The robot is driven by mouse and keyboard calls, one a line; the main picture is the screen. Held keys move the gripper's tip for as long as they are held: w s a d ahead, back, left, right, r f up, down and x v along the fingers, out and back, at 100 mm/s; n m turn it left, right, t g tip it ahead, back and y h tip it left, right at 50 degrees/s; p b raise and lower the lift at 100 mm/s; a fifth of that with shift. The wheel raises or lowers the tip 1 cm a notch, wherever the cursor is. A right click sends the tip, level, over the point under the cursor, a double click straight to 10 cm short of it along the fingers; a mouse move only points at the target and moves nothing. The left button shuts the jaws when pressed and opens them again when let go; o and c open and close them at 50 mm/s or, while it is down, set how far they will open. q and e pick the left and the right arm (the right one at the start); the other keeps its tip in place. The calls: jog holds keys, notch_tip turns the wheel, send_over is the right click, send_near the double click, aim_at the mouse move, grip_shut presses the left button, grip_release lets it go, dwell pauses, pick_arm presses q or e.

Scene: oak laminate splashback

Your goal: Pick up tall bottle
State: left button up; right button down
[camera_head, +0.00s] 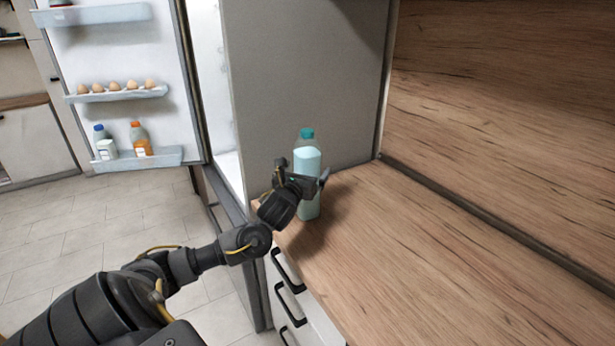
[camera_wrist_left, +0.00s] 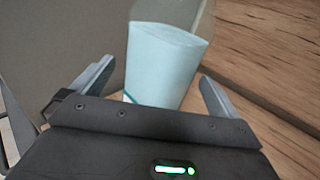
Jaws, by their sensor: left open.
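The tall bottle (camera_head: 308,160) is pale blue with a teal cap and stands upright on the wooden counter, near its left end beside the fridge's side panel. My left gripper (camera_head: 303,182) is at the bottle's side, around its middle height, and hides part of its lower body. In the left wrist view the bottle (camera_wrist_left: 163,62) stands between the two spread fingers of my left gripper (camera_wrist_left: 158,85). My right gripper is not in view.
The wooden counter (camera_head: 430,250) is clear to the right of the bottle. The fridge side panel (camera_head: 300,80) rises behind it. The open fridge door (camera_head: 130,60) holds eggs (camera_head: 115,86) and several bottles. Drawers with black handles (camera_head: 291,272) are below the counter.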

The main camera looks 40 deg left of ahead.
pick_arm(q)
jog(key=shift+x, duration=1.1)
jog(key=c, duration=1.9)
jog(key=shift+a+r, duration=0.1)
jog(key=shift+r, duration=0.05)
